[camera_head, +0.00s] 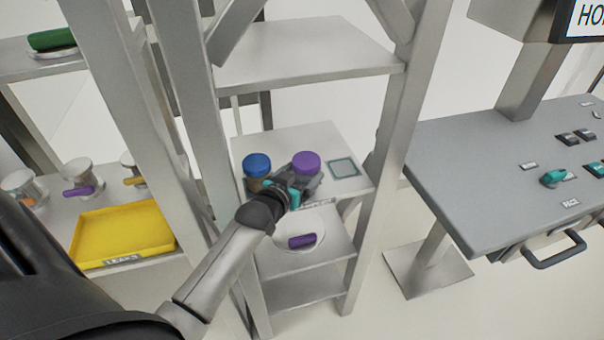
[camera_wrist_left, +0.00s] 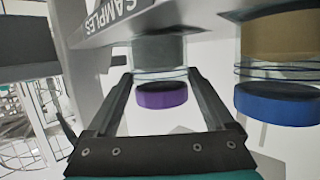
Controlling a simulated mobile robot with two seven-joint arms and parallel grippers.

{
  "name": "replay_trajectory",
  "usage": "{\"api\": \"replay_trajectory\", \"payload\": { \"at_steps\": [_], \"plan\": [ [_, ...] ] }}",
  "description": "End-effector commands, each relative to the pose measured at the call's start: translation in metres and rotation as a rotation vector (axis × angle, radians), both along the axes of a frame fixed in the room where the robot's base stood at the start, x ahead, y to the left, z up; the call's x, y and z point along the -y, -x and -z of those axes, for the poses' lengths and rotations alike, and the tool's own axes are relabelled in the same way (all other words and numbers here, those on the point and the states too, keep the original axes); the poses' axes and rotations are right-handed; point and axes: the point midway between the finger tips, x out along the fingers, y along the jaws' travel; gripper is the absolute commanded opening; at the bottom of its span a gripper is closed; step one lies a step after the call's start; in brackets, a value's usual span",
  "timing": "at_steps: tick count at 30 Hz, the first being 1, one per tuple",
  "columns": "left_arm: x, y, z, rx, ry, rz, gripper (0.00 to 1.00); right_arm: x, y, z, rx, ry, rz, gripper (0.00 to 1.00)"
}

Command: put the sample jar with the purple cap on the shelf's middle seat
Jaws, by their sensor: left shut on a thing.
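The sample jar with the purple cap (camera_head: 306,163) is at the middle of the shelf board (camera_head: 325,137), between the blue-capped jar (camera_head: 257,166) and a square teal-outlined seat (camera_head: 344,168). My left gripper (camera_head: 303,184) reaches in from the front and is shut on this jar. In the left wrist view, which looks inverted, the purple cap (camera_wrist_left: 162,95) shows between the two fingers (camera_wrist_left: 163,92). The jar looks upright at the board; I cannot tell whether its base touches. The gripper hides the middle seat and most of the jar's body. My right gripper is not in view.
The blue-capped jar (camera_wrist_left: 280,103) stands close beside the held jar. Shelf posts (camera_head: 400,110) flank the board, with another board (camera_head: 300,65) above. A round plate with a purple piece (camera_head: 301,241) lies below. A yellow tray (camera_head: 122,232) is left, a grey console (camera_head: 510,170) right.

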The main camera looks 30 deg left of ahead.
Motion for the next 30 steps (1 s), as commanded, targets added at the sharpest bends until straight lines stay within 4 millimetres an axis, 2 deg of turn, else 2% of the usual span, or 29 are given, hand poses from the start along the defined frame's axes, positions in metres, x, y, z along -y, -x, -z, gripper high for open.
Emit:
{"api": "replay_trajectory", "payload": {
  "at_steps": [5,6,8,19,23,30],
  "plan": [
    [0.0,-0.001,0.002,0.004,-0.001,0.0,0.0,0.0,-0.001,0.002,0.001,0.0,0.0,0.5],
    [0.0,0.0,0.003,-0.001,0.0,0.0,0.92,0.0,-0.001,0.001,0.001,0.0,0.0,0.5],
    [0.0,0.0,0.003,-0.001,0.0,0.0,0.98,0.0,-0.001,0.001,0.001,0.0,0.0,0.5],
    [0.001,0.003,-0.002,-0.001,0.0,0.0,1.0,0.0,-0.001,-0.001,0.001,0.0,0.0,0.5],
    [0.002,0.017,-0.005,-0.003,0.001,0.001,1.0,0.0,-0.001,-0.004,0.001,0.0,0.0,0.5],
    [0.008,0.055,-0.017,-0.003,0.001,0.0,1.0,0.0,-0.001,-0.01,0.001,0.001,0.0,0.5]
  ]
}}
